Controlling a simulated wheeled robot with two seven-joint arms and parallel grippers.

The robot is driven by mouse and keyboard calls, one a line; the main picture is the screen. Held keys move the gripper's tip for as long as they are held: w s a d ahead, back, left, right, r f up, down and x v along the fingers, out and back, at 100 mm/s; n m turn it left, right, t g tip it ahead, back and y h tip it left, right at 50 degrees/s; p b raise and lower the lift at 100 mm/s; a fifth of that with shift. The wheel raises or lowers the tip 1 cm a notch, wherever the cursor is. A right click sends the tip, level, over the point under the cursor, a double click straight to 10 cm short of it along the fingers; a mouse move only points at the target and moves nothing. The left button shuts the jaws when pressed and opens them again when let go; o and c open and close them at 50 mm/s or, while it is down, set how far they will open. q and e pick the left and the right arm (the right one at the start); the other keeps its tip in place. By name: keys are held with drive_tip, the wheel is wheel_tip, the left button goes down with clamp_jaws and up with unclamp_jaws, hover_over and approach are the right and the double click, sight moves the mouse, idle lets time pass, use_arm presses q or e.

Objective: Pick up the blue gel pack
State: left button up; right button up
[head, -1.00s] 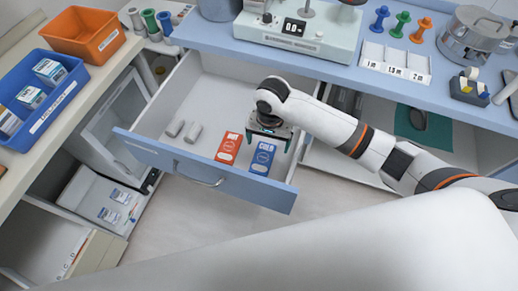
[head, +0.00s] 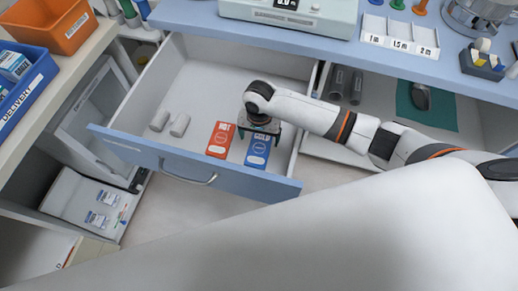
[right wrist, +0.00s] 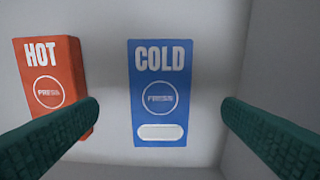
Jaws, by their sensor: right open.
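The blue gel pack (head: 258,152), marked COLD in the right wrist view (right wrist: 158,117), lies flat in the open drawer (head: 200,93) near its front right corner. My right gripper (head: 259,134) is over the far end of the pack, which hides the pack's top lettering in the head view. In the right wrist view the gripper's two green fingers (right wrist: 160,115) are wide apart, with the blue pack between them and a gap on each side. Nothing is held. My left gripper is not in view.
A red pack (head: 220,139) marked HOT lies just left of the blue one; the left finger overlaps it in the wrist view. Two grey cylinders (head: 170,123) lie further left in the drawer. The drawer's front panel (head: 230,182) and right wall are close to the pack.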

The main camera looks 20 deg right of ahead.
sight(260, 147)
wheel_tip(260, 147, down, 6)
drive_tip(key=shift+r, duration=0.15)
drive_tip(key=shift+c, duration=0.3)
drive_tip(key=c, duration=1.1)
